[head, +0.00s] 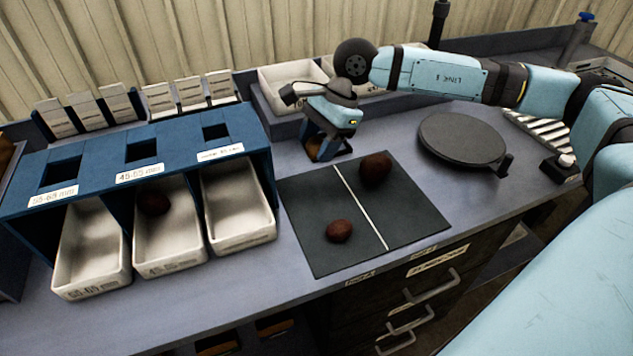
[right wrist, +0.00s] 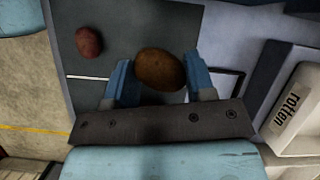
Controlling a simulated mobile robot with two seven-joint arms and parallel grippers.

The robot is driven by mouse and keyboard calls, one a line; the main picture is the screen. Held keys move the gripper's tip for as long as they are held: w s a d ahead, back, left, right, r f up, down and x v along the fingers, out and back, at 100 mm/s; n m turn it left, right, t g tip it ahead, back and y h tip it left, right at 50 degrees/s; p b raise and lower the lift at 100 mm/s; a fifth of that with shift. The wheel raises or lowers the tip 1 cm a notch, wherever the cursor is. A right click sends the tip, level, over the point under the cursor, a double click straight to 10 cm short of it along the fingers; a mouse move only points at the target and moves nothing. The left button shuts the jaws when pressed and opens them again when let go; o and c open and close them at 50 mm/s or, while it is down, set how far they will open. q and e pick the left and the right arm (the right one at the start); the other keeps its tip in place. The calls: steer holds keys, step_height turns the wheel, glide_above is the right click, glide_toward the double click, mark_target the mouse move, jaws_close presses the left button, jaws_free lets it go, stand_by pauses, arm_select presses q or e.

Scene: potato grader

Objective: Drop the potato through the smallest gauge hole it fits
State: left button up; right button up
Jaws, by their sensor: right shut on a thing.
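My right gripper (head: 327,150) hangs over the far left edge of the dark mat, fingers down. In the right wrist view, its blue fingers (right wrist: 160,80) are shut on a brown potato (right wrist: 160,68); the head view hardly shows this potato. The blue gauge rack (head: 105,160) at left has three square holes: left (head: 62,171) 55-65 mm, middle (head: 142,150) 45-55 mm, right (head: 215,132), smallest, label reading under 45 mm. A white tray stands under each; the middle tray (head: 168,241) holds a dark potato (head: 154,203). My left gripper is not in view.
The mat (head: 300,215) carries a small reddish potato (head: 339,231) left of its white line and a larger one (head: 375,168) right of it. White bins (head: 290,78) stand behind, one labelled rotten (right wrist: 292,112). A round black plate (head: 462,138) is at right.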

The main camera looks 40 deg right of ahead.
mark_target(311, 194)
step_height(311, 194, down, 10)
steer(key=shift+f, duration=0.25)
stand_by(0.3)
steer(key=shift+f+b, duration=0.25)
steer(key=shift+b, duration=0.05)
steer(key=o, duration=1)
steer(key=shift+r, duration=0.1)
steer(key=v, duration=1.2)
steer(key=shift+a+r, duration=0.15)
steer(key=shift+r, duration=0.1)
